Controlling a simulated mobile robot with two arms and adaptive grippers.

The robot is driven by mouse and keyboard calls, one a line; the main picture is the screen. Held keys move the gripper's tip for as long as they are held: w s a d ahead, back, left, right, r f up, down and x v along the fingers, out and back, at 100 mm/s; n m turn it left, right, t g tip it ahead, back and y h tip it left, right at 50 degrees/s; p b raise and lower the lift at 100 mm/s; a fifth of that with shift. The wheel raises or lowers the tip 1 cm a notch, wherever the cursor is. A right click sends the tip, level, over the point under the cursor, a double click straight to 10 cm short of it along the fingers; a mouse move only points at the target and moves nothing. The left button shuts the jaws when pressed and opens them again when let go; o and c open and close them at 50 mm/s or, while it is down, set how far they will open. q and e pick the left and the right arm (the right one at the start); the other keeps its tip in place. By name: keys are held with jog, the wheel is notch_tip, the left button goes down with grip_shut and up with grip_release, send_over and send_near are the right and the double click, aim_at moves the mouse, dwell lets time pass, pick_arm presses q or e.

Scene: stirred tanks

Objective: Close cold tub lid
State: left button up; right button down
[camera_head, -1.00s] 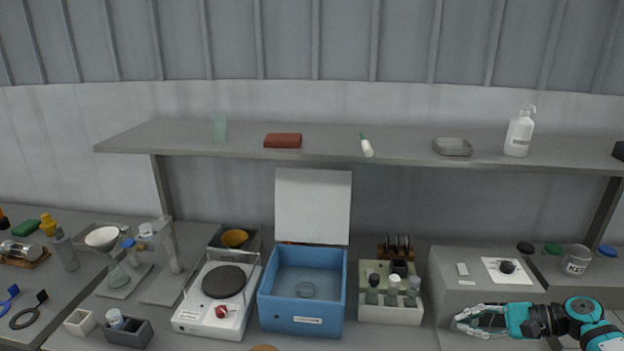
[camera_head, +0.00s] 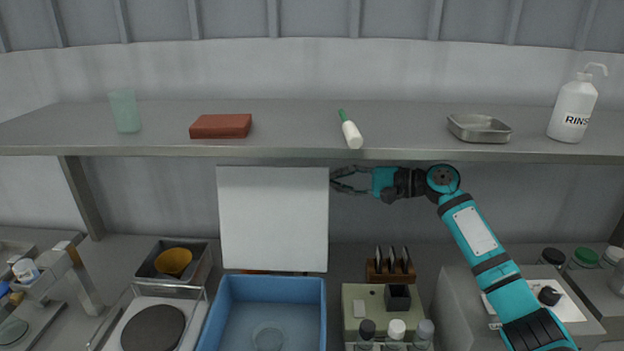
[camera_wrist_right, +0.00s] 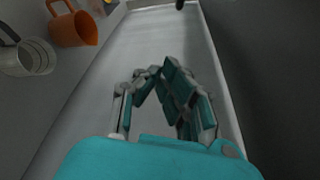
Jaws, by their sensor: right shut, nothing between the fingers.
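The cold tub (camera_head: 315,312) is a blue box, open at the top, with a round clear dish (camera_head: 268,338) inside it. Its white lid (camera_head: 273,220) stands upright at the tub's back edge. My right gripper (camera_head: 336,180) is at the lid's upper right edge, under the shelf; whether it touches the lid I cannot tell. Its fingers are shut and empty. The right wrist view shows the same fingers (camera_wrist_right: 168,85) in front of a long pale surface. My left gripper is not in view.
A grey shelf (camera_head: 290,152) runs just above the lid and my right gripper. A hot plate (camera_head: 150,325) stands left of the tub. A bottle rack (camera_head: 354,303) and a dark slotted holder (camera_head: 390,272) stand to its right.

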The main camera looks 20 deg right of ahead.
aim_at(300, 181)
pick_arm(q)
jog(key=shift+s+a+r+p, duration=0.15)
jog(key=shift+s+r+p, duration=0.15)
jog(key=shift+p, duration=0.05)
pick_arm(e)
jog(key=a, duration=0.2)
jog(key=w+a, duration=0.1)
jog(key=a, duration=0.2)
jog(key=w+a, duration=0.1)
jog(key=a, duration=0.2)
jog(key=shift+w+a+r, duration=0.1)
jog(key=shift+w+r, duration=0.05)
jog(key=shift+a+r, duration=0.1)
